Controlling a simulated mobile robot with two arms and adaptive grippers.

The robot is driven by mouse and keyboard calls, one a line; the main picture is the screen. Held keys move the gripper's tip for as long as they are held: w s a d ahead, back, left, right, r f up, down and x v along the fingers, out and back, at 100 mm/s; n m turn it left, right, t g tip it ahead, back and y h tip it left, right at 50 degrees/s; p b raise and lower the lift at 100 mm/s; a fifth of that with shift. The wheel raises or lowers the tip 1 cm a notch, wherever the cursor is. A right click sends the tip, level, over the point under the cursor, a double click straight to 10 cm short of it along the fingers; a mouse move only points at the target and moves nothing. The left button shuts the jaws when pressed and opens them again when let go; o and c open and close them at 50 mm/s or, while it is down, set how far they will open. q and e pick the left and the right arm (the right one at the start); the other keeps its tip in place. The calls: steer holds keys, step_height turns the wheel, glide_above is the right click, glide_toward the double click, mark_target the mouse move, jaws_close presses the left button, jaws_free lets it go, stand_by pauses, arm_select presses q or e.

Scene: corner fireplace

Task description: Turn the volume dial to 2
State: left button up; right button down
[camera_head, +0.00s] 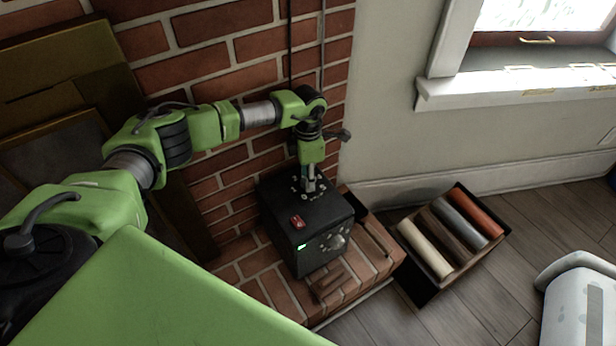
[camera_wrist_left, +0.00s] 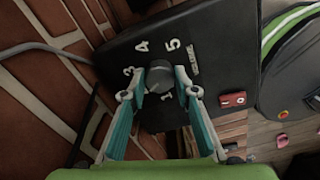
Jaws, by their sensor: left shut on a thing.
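The black box (camera_head: 322,212) sits on the brick hearth. Its volume dial (camera_wrist_left: 158,78) is a small grey knob on the top panel, with white numerals 1, 3, 4 and 5 readable around it in the left wrist view. The 2 is not visible; a finger covers the panel between 1 and 3. My left gripper (camera_head: 309,183) reaches down onto the top panel. In the wrist view its two teal fingers (camera_wrist_left: 160,90) are on either side of the dial, shut on it. I cannot tell exactly which numeral the dial points to. My right gripper is not in view.
A red switch (camera_head: 297,222) is on the box top, also in the wrist view (camera_wrist_left: 232,99). A round knob (camera_head: 335,243) is on the box's front. A crate of coloured rolls (camera_head: 408,281) stands on the floor to the right. The brick wall (camera_head: 205,70) rises close behind.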

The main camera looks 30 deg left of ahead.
arm_select(q)
steer(key=o, duration=1.1)
steer(key=shift+r, duration=0.1)
step_height(320, 180, up, 12)
